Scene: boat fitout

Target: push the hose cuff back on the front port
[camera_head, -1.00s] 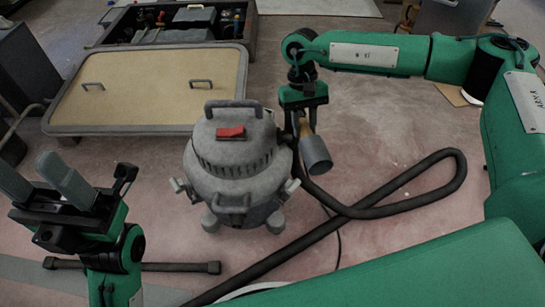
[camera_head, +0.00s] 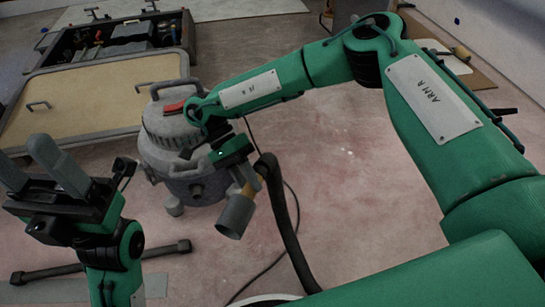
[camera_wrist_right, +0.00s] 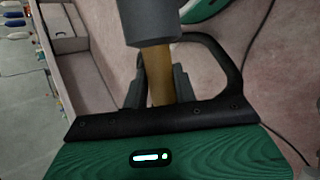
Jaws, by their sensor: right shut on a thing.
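The grey canister vacuum (camera_head: 165,135) stands on the floor left of centre, with a red switch on top. A short round stub, which looks like the front port (camera_head: 196,190), shows low on its near side. My right gripper (camera_head: 243,178) is shut on the tan part of the hose cuff (camera_head: 236,214), beside and right of the vacuum. The cuff's wide grey end points down toward the camera, apart from the port. In the right wrist view the grey end (camera_wrist_right: 150,20) sits beyond the fingers. My left gripper (camera_head: 30,160) is open and empty at left.
The dark hose (camera_head: 284,225) runs from near the cuff down to the bottom edge. A thin cable lies beside it. A tan-topped panel with handles (camera_head: 90,95) and a tool crate (camera_head: 185,35) lie behind. A dark bar (camera_head: 100,260) lies at lower left. Floor right of the hose is clear.

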